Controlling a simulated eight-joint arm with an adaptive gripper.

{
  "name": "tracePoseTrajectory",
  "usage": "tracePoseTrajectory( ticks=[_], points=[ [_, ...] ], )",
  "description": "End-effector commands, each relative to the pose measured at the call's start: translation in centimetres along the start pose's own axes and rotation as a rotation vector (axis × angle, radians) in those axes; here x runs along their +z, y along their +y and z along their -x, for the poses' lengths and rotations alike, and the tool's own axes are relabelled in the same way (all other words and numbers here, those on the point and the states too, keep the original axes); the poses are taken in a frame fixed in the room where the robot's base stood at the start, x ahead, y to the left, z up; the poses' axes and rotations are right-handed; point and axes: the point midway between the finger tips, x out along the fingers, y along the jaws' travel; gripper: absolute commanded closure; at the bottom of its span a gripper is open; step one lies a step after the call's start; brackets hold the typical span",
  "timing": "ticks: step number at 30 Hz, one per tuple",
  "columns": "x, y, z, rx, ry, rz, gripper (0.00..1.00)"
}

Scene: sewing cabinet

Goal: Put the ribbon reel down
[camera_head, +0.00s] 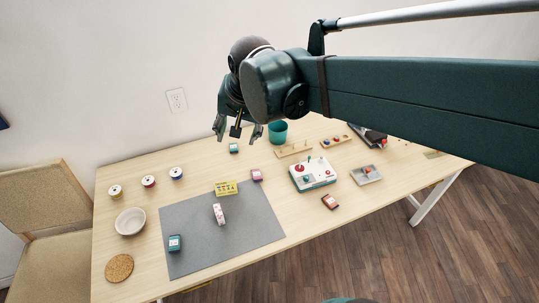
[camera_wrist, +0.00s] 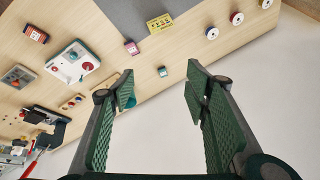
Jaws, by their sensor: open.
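Three small reels stand in a row at the back left of the table in the head view: one with a yellow centre (camera_head: 115,190), one red (camera_head: 149,181) and one blue (camera_head: 176,173). In the wrist view the blue reel (camera_wrist: 212,33), red reel (camera_wrist: 237,18) and yellow reel (camera_wrist: 265,4) lie at the top right. I cannot tell which is the ribbon reel meant. My gripper (camera_head: 237,137) is open and empty, raised above the table's back edge, right of the reels and apart from them. Its spread fingers (camera_wrist: 160,75) show in the wrist view.
Near my gripper are a small teal box (camera_head: 234,149) and a teal cup (camera_head: 278,138). A grey mat (camera_head: 245,228) bears small boxes and a yellow card (camera_head: 226,188). A bowl (camera_head: 131,222), a cork disc (camera_head: 119,268) and a white-and-teal device (camera_head: 318,178) stand around it.

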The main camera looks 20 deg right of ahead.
Motion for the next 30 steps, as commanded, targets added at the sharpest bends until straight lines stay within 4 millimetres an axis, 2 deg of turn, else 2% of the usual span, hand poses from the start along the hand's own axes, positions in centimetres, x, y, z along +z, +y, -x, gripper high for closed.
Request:
tracePoseTrajectory(
  ticks=[12, 21, 30],
  points=[
    [3.7, 6.0, 2.6, -0.025, 0.088, 0.25, 0.53],
    [6.5, 9.9, 3.4, -0.025, 0.156, 0.432, 0.53],
    [8.4, 12.3, 3.4, -0.016, 0.202, 0.556, 0.53]
  ],
)
